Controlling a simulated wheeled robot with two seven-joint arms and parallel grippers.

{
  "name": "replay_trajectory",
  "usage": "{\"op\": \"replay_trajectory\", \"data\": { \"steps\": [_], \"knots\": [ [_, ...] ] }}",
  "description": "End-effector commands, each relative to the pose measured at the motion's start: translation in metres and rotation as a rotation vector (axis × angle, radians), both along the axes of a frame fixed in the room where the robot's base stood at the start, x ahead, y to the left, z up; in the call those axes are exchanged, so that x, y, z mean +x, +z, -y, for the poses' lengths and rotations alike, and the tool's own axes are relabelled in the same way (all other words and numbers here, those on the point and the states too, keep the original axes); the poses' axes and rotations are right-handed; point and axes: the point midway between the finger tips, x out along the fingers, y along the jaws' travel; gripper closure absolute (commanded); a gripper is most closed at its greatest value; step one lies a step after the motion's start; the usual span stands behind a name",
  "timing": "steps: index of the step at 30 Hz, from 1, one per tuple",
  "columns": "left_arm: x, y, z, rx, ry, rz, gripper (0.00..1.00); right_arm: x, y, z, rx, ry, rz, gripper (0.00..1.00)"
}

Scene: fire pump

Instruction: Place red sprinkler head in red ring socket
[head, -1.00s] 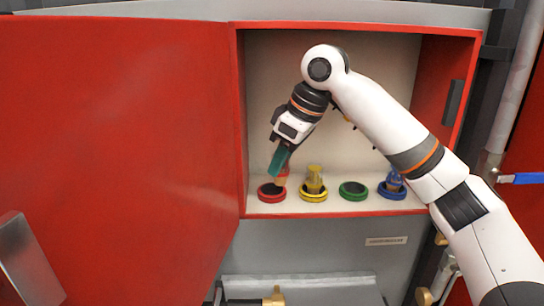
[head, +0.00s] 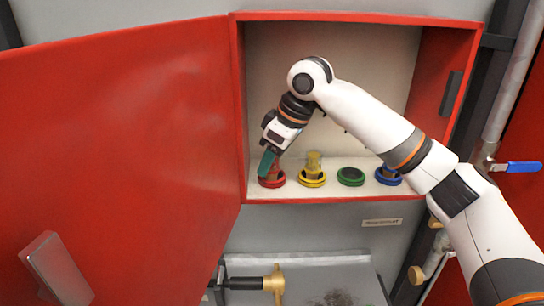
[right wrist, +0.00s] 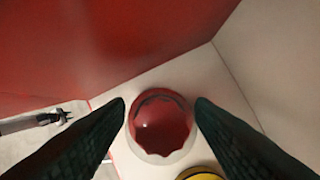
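My right gripper (head: 267,164) reaches down into the red cabinet at the left end of its shelf. The red ring socket (head: 271,182) is right below its fingertips. The red sprinkler head (right wrist: 160,125) is between the two dark fingertips in the right wrist view, spanning nearly the whole gap, so the fingers appear shut on it. In the head view it is mostly hidden behind the fingers. Whether its base sits fully in the ring is hidden.
The open red door (head: 130,120) fills the left. A brass-ended pipe fitting (head: 274,284) is below.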

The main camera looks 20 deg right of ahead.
Motion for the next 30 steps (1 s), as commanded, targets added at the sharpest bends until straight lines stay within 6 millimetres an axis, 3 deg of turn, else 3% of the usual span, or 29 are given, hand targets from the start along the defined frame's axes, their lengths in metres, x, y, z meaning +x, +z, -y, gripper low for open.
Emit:
{"op": "replay_trajectory", "data": {
  "steps": [11, 14, 19, 30],
  "knots": [
    [0.0, -0.001, 0.001, -0.001, 0.0, 0.001, 0.68, 0.0, 0.004, 0.001, 0.0, 0.0, 0.001, 0.47],
    [0.0, -0.008, 0.001, -0.001, 0.0, 0.001, 0.68, -0.003, 0.012, 0.004, 0.0, -0.002, 0.002, 0.47],
    [0.0, -0.024, 0.001, -0.001, 0.0, 0.001, 0.68, -0.012, 0.044, 0.013, 0.002, -0.001, 0.005, 0.47],
    [0.0, -0.071, 0.002, -0.003, 0.0, 0.0, 0.68, -0.072, 0.044, 0.077, 0.001, -0.003, 0.002, 0.47]
  ]
}}
